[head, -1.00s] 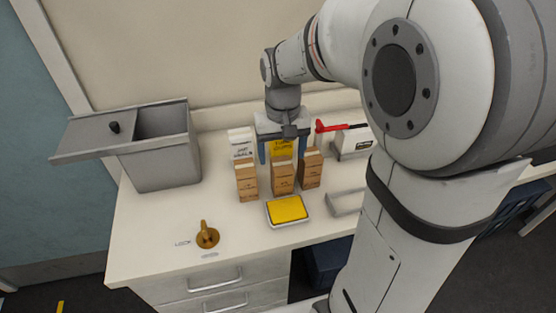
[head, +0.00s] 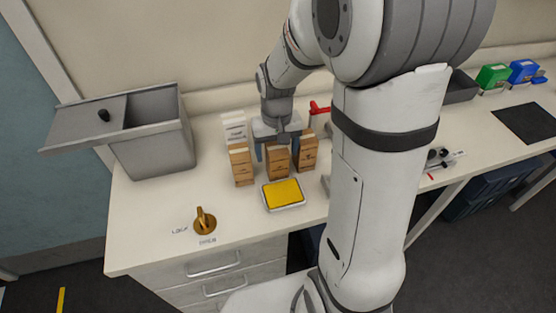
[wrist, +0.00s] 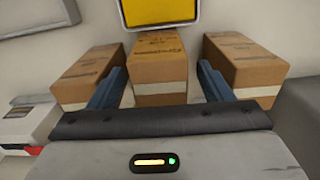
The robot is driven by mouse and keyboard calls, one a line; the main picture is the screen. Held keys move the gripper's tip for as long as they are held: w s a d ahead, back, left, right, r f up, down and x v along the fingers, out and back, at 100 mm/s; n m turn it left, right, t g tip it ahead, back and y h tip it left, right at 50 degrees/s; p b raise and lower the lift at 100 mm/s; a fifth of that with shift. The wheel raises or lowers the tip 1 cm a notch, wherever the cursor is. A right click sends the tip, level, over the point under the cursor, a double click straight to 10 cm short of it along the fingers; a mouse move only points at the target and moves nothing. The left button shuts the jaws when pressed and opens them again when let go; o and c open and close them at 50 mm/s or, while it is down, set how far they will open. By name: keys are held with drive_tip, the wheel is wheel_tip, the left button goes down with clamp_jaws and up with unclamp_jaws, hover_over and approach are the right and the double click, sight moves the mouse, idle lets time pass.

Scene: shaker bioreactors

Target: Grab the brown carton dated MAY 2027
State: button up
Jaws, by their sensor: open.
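Three brown cartons stand in a row on the counter: left (head: 241,167), middle (head: 277,164) and right (head: 307,152). My gripper (head: 278,150) is open, pointing down just behind the middle carton. In the wrist view its two blue fingers (wrist: 160,82) lie on either side of the middle carton (wrist: 159,62), with a gap on each side. The left carton (wrist: 252,68) and right carton (wrist: 88,75) appear there on swapped sides, outside the fingers. Print shows on the cartons, but no date is legible, so I cannot tell which is MAY 2027.
A white carton (head: 233,128) stands behind the left brown one. A yellow pad in a tray (head: 283,194) lies in front. A grey bin (head: 155,145) with its lid slid aside stands left. A brass knob (head: 203,219) is near the front edge. A red handle (head: 318,108) is close right.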

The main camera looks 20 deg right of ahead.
drive_tip(key=shift+c, duration=0.4)
drive_tip(key=c, duration=1.3)
drive_tip(key=shift+c, duration=0.2)
drive_tip(key=shift+r, duration=0.15)
